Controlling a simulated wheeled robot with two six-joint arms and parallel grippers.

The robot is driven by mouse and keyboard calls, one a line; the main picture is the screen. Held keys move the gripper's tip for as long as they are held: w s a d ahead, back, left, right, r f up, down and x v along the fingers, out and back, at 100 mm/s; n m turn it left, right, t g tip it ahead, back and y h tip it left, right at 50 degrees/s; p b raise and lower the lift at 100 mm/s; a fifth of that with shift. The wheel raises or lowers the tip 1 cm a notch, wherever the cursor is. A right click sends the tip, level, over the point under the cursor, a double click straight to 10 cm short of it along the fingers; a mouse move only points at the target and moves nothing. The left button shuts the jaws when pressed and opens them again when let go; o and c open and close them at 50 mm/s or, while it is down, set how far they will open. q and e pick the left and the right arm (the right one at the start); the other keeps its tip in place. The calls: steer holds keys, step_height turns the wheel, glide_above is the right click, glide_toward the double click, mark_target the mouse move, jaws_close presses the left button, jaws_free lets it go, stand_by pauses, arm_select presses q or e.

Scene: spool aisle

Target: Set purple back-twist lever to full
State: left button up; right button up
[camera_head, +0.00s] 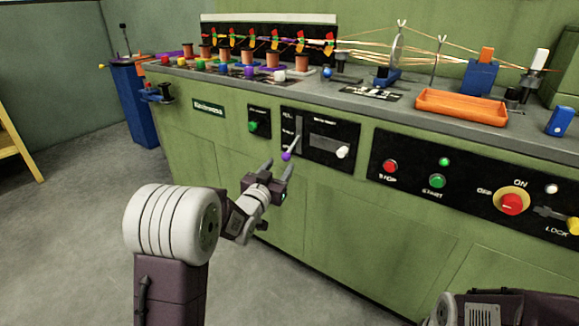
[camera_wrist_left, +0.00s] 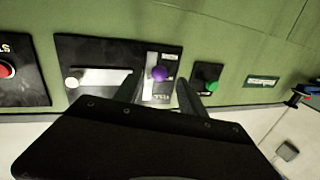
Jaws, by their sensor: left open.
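The purple knob of the back-twist lever (camera_head: 287,155) sits on a black panel on the green machine front, at the lower part of its vertical slot. It also shows in the left wrist view (camera_wrist_left: 159,74), between and beyond the fingertips. My left gripper (camera_head: 279,167) is open and empty just below and in front of the knob, with its fingers pointing at the panel. In the left wrist view the gripper (camera_wrist_left: 158,88) has one finger on each side of the knob; contact cannot be told. My right gripper is not in view; part of my right arm shows at the lower right.
A white-knobbed lever (camera_head: 342,152) stands right of the purple one, and a green button (camera_head: 253,127) left. Further right are a red stop button (camera_head: 390,166), a green start button (camera_head: 437,181) and a red rotary switch (camera_head: 512,204). An orange tray (camera_head: 461,117) sits on top.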

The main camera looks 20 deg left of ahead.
mark_target(284, 158)
arm_select(q)
steer(key=shift+w+r+p, duration=0.25)
steer(key=shift+w+p, duration=0.05)
steer(key=shift+w, duration=0.05)
steer(key=w+p, duration=0.3)
steer(key=shift+w+d+r, duration=0.1)
steer(key=shift+d+r, duration=0.1)
steer(key=w+b, duration=0.1)
steer(key=w, duration=0.1)
steer(key=w+f+b, duration=0.1)
steer(key=w, duration=0.1)
steer(key=shift+d, duration=0.2)
steer(key=shift+w+r, duration=0.1)
steer(key=shift+w, duration=0.5)
steer(key=shift+c, duration=0.3)
jaws_close()
